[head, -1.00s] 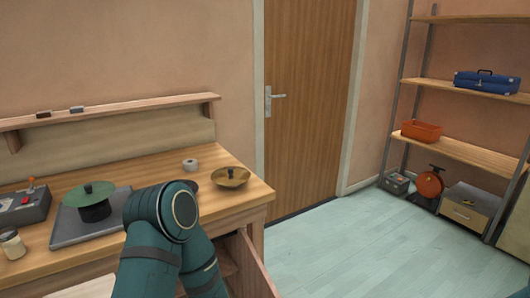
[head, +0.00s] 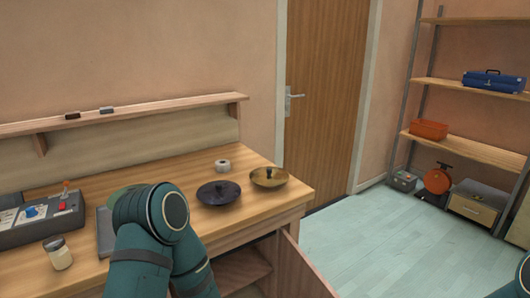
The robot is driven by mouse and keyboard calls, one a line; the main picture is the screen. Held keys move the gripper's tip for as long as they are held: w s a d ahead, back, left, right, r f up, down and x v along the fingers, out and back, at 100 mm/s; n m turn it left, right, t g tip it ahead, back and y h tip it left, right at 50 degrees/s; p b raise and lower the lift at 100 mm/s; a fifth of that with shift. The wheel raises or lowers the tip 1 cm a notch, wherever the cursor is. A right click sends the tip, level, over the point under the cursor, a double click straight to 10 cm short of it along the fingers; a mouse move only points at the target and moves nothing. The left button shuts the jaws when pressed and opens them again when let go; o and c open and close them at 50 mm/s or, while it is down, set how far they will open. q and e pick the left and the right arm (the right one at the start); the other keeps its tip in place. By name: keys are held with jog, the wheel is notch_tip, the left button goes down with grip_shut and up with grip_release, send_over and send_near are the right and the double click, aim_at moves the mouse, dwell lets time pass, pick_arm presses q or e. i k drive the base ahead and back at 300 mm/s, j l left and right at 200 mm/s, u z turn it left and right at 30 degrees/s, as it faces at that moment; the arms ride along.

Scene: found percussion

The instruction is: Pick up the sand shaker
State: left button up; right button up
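Neither gripper shows in the head view.
The control box (head: 40,222) with levers stands behind the jar. A green disc (head: 122,197) and grey slab are partly hidden by my arm. A dark lid (head: 218,193), brass lid (head: 268,177) and tape roll (head: 222,165) lie farther right. A cabinet door (head: 303,272) hangs open below.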

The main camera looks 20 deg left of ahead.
aim_at(57, 251)
jog(key=k+j, duration=0.1)
jog(key=j, duration=0.35)
jog(key=k+j, duration=0.1)
jog(key=j, duration=0.4)
jog(key=k+j, duration=0.1)
jog(key=j, duration=0.35)
jog(key=k+j, duration=0.1)
jog(key=j, duration=0.4)
